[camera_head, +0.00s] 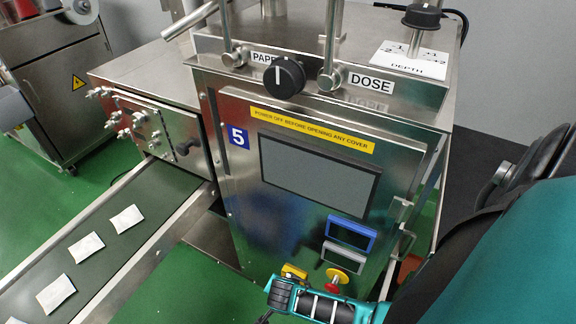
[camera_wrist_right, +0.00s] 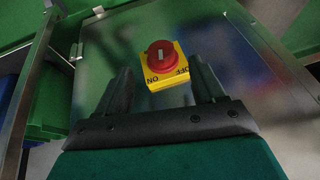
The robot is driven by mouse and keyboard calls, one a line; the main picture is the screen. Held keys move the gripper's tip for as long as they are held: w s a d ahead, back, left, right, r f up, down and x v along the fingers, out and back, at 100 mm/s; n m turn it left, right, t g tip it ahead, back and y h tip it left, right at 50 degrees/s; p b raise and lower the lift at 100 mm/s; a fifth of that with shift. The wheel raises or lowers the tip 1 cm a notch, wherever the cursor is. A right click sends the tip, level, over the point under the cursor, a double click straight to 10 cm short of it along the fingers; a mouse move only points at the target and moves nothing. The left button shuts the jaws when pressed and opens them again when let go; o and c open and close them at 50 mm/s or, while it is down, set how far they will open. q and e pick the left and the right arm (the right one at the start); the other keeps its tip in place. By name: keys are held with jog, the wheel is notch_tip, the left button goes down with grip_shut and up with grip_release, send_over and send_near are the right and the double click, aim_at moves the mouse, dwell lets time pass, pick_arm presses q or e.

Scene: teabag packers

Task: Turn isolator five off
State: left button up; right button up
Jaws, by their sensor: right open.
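Machine five carries a blue "5" label (camera_head: 238,137) on its steel front in the head view. The white mark on the knob stands upright in that picture. My right gripper (camera_wrist_right: 163,82) is open, its two dark fingers on either side of the isolator, with nothing held. I cannot tell whether they touch it. My left gripper is not in view.
Above are blue and grey framed panels (camera_head: 350,234) and a dark screen (camera_head: 318,177). A conveyor (camera_head: 104,262) with several white packets runs at the left. A door handle (camera_head: 403,240) juts out at right.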

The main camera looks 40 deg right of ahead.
pick_arm(q)
jog(key=b, duration=0.1)
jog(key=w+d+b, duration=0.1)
jog(key=b, duration=0.1)
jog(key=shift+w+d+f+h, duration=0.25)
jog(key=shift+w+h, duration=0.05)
pick_arm(e)
jog(key=x, duration=0.7)
jog(key=shift+c, duration=0.5)
jog(key=c, duration=0.6)
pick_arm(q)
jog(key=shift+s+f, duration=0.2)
pick_arm(e)
jog(key=c, duration=0.4)
jog(key=shift+o, duration=0.2)
